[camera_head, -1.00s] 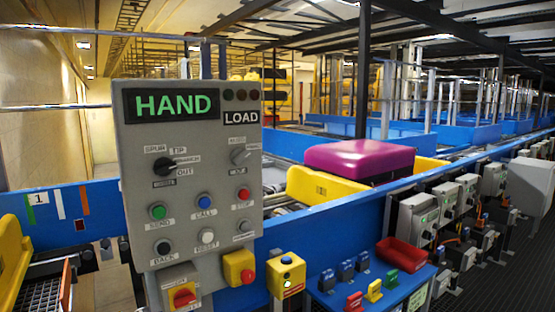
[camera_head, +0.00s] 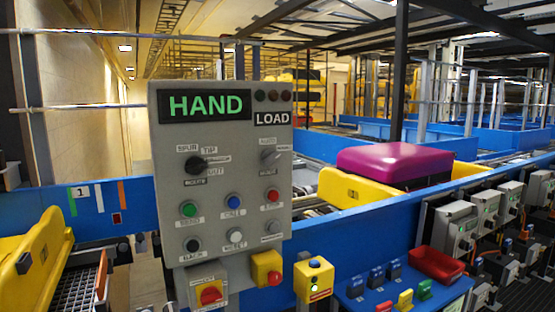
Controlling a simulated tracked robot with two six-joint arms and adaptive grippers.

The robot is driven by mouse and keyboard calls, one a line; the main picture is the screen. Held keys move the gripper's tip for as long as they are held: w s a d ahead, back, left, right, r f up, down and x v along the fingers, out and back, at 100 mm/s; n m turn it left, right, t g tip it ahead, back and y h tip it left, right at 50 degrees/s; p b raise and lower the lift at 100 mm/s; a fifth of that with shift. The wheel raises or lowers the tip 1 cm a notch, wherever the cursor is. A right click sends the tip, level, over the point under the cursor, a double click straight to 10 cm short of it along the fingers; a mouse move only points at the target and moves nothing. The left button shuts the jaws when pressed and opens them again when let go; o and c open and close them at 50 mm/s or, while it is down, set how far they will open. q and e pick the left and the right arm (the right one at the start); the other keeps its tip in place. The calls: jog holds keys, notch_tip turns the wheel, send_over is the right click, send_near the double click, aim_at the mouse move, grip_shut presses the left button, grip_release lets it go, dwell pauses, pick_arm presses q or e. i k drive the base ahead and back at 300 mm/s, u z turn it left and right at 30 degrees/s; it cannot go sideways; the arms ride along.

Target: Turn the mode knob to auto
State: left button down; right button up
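A grey control panel (camera_head: 222,140) stands upright in the middle left of the head view. Its display (camera_head: 205,105) reads HAND in green, with a LOAD label beside it. A grey rotary knob (camera_head: 270,156) sits at the panel's upper right; the small labels around it are blurred, the upper one perhaps AUTO. A black rotary knob (camera_head: 195,164) sits at the upper left, with SPUR, TIP and OUT-like labels around it. Green, blue, red, black and white buttons are below. Neither of my grippers is in view.
A red-and-yellow rotary switch (camera_head: 211,294) and a yellow box with a red button (camera_head: 267,268) are at the panel's bottom. A purple suitcase (camera_head: 380,164) lies in a yellow tray (camera_head: 350,191) behind. A blue shelf (camera_head: 440,297) holds a red bin (camera_head: 437,264).

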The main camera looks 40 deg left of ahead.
aim_at(269, 157)
jog(key=u, duration=0.1)
jog(key=k, duration=0.95)
jog(key=u, duration=1.1)
jog(key=i, duration=1)
jog(key=u, duration=0.1)
